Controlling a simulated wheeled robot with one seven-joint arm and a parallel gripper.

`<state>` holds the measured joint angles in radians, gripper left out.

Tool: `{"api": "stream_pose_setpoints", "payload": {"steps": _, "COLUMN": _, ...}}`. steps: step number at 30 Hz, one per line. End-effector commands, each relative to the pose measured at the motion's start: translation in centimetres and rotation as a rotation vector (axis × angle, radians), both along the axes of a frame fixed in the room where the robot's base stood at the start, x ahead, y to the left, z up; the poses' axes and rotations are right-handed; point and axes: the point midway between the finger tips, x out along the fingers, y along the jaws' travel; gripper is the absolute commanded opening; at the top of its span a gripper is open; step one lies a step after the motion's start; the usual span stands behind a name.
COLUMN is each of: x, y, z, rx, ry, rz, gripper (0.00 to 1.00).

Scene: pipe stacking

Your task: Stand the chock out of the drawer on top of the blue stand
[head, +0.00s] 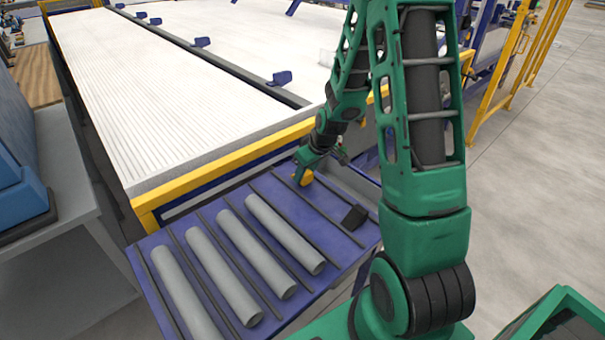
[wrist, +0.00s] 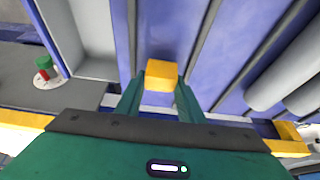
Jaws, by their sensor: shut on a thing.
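The chock, a small yellow-orange block (wrist: 161,75), is between the two green fingers of my gripper (wrist: 160,88), which is shut on it. In the head view the chock (head: 304,178) shows below my gripper, near the back right of the blue stand (head: 262,188). The blue stand (wrist: 165,28) fills much of the wrist view behind the chock. I cannot tell whether the chock touches it. A pale grey open compartment (wrist: 92,38), which looks like the drawer, lies left of the chock in the wrist view; it looks empty where visible.
Several grey pipes (head: 284,234) lie between dark rods on the stand. A black wedge-shaped piece (head: 354,217) sits at its right side. A yellow rail (head: 235,155) and a white ribbed bed (head: 185,90) lie behind. A grey table (head: 60,200) stands left.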

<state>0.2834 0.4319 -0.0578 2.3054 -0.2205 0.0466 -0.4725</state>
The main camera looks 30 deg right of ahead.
Motion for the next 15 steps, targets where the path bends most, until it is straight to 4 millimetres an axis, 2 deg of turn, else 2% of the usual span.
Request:
{"api": "stream_pose_setpoints", "payload": {"steps": 3, "x": 0.02, "y": 0.0, "z": 0.03, "rx": 0.0, "ry": 0.0, "rz": 0.0, "gripper": 0.11}}
{"api": "stream_pose_setpoints", "payload": {"steps": 4, "x": 0.02, "y": 0.0, "z": 0.03, "rx": 0.0, "ry": 0.0, "rz": 0.0, "gripper": 0.39}}
{"api": "stream_pose_setpoints", "payload": {"steps": 6, "x": 0.02, "y": 0.0, "z": 0.03, "rx": 0.0, "ry": -0.001, "rz": 0.0, "gripper": 0.56}}
{"api": "stream_pose_setpoints", "payload": {"steps": 15, "x": 0.0, "y": 0.01, "z": 0.07, "rx": 0.0, "ry": 0.0, "rz": 0.0, "gripper": 0.56}}
